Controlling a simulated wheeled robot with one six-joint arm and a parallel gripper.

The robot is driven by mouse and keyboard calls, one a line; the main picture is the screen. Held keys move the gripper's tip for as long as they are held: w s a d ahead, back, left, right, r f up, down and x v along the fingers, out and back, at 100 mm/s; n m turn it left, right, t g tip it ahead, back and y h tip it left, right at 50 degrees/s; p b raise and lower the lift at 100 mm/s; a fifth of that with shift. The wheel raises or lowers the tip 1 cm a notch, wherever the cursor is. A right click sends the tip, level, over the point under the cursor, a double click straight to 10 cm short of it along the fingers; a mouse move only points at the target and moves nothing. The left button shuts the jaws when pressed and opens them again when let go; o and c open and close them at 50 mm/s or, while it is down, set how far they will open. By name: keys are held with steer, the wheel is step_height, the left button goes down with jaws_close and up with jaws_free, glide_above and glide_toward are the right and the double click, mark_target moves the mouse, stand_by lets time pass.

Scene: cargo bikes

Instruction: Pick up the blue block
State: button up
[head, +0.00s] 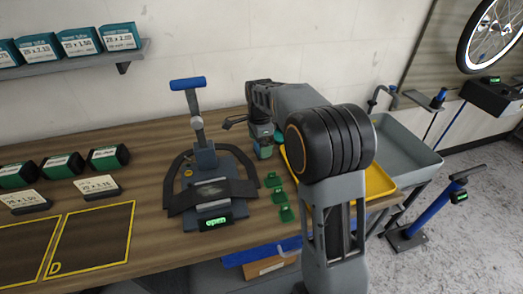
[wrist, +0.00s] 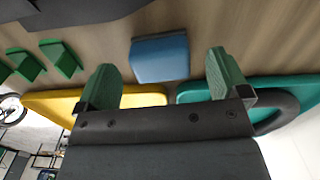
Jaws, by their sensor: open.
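The blue block (wrist: 160,60) lies on the wooden bench top in the wrist view, just beyond the space between my fingertips. My gripper (wrist: 164,80) is open, with its two green fingers apart and nothing visibly held between them. The block appears roughly centred on the gap, slightly to its left. In the head view my gripper (head: 263,148) is low over the bench, right of the clamp fixture, and partly hidden by my arm. I cannot make out the block clearly in that view.
A yellow tray (wrist: 130,98) and a teal item (wrist: 270,92) lie near my fingers. Green pieces (head: 280,196) sit on the bench beside the clamp fixture (head: 206,160). A grey bin (head: 410,148) stands at right. Dark-and-green boxes (head: 64,165) are at left.

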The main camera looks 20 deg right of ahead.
steer(key=shift+f, duration=1.1)
steer(key=shift+c, duration=0.2)
steer(key=c, duration=1)
steer(key=shift+o, duration=0.2)
steer(key=shift+r, duration=0.1)
